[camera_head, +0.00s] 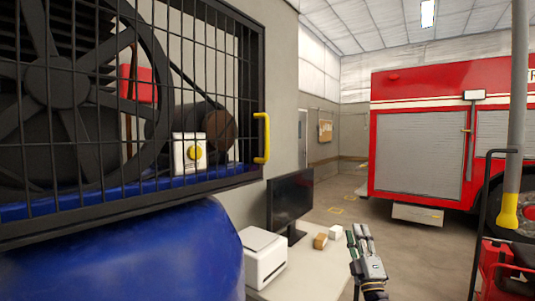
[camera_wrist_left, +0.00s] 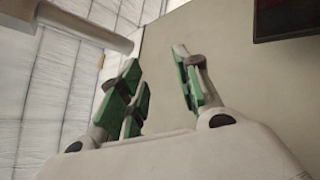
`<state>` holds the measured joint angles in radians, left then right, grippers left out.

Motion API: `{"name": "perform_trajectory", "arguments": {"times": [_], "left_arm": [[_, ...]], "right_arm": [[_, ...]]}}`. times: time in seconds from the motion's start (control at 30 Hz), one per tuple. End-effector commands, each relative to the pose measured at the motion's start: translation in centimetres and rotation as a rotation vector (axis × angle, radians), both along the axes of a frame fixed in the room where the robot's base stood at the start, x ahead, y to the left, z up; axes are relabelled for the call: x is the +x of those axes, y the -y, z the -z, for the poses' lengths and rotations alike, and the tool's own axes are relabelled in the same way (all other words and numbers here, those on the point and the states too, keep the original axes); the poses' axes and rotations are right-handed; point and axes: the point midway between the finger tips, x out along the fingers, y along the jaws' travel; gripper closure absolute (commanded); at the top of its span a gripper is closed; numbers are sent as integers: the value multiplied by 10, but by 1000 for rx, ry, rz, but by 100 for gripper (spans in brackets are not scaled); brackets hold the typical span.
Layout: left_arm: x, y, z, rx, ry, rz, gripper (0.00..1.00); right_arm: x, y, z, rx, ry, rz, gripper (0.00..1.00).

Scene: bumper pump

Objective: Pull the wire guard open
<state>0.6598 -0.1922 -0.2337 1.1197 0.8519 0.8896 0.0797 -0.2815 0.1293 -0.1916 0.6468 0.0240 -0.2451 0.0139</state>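The wire guard (camera_head: 130,207) is a black framed grid on the left of the head view. It covers a black spoked flywheel (camera_head: 57,82) and a motor (camera_head: 208,132). Its yellow handle (camera_head: 267,138) stands upright on the guard's right edge. The guard looks shut, with its frame along the blue base. My left gripper (camera_head: 358,232) is low right of centre, pointing up, well to the right of and below the handle. In the left wrist view its green-padded fingers (camera_wrist_left: 160,75) are apart with nothing between them. My right gripper is not in view.
A blue tank (camera_head: 150,262) sits below the guard. A table (camera_head: 305,270) holds a dark monitor (camera_head: 290,196), a white printer-like box (camera_head: 264,258) and small blocks (camera_head: 320,241). A red fire truck (camera_head: 425,95) stands behind at the right. A grey pole (camera_head: 516,100) rises at the right.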

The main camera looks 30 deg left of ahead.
Motion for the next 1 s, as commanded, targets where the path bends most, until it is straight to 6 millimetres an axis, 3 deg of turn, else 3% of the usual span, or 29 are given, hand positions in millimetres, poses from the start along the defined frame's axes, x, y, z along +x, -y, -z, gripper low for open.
{"name": "perform_trajectory", "arguments": {"times": [0.03, 0.2, 0.5, 0.8, 1.0], "left_arm": [[-6, -2, -28, -45, 56, -8, 66], [-30, -15, -104, -194, 220, -34, 66], [-87, -36, -212, -474, 481, -50, 66], [-154, -51, -286, -775, 710, -31, 66], [-202, -56, -316, -996, 854, 4, 66]], "right_arm": [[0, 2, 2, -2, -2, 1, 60], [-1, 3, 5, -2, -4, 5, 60], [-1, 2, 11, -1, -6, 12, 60], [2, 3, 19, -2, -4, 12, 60], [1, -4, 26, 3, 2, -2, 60]]}}
